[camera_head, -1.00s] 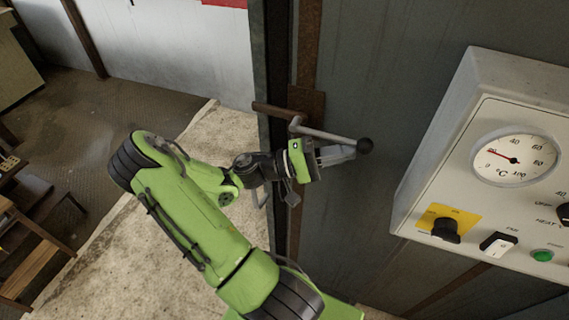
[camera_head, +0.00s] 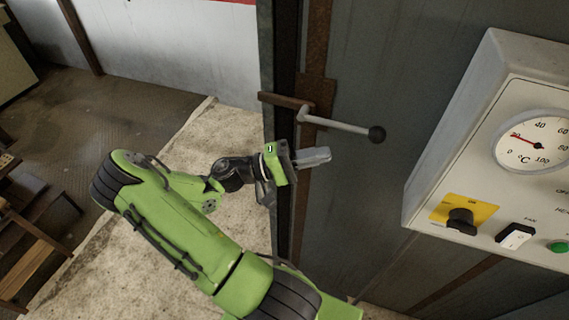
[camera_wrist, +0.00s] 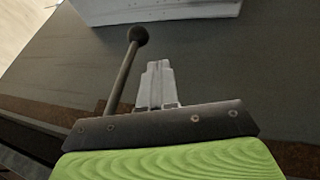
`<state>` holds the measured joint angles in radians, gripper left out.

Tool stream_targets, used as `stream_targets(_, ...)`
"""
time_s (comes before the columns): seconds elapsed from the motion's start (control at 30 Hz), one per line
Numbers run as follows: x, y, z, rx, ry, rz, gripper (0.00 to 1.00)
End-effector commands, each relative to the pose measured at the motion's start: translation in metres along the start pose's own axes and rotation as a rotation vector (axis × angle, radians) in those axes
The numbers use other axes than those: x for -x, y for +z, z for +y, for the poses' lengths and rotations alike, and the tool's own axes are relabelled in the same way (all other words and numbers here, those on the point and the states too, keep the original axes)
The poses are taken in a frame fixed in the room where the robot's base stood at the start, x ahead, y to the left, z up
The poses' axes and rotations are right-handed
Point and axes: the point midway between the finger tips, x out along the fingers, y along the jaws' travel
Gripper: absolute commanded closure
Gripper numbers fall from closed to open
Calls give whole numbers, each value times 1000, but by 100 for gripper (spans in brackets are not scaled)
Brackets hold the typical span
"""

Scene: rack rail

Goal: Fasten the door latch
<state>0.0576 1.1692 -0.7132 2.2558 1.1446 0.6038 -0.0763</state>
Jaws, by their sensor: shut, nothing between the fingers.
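The door latch handle (camera_head: 342,125) is a grey rod with a black ball at its right end. In the head view it points right and slightly down from its pivot on the door's rusty edge strip. A brown latch bar (camera_head: 283,99) extends left from the pivot across the dark door edge. My gripper (camera_head: 328,154) is shut and empty, just below the handle in the head view. In the wrist view my gripper (camera_wrist: 157,66) is beside the handle (camera_wrist: 122,75), to its right, with a visible gap. The contact side of the latch bar is hard to make out.
A control box (camera_head: 500,150) with a temperature dial, yellow-backed knob and switches stands to the right of the handle. The grey door panel (camera_head: 360,210) is bare below the handle. Wooden furniture (camera_head: 35,260) stands at far left.

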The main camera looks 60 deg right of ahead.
Motion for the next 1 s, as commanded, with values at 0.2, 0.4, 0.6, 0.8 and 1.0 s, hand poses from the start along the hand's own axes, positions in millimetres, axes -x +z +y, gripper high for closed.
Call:
stream_targets(0.2,47,0,4,-2,0,2,100)
stream_targets(0.4,62,0,5,1,-1,-2,100)
stream_targets(0.6,62,1,6,1,-1,-3,100)
stream_targets(0.8,62,0,6,1,-1,-2,100)
stream_targets(1.0,62,0,5,1,-1,-2,100)
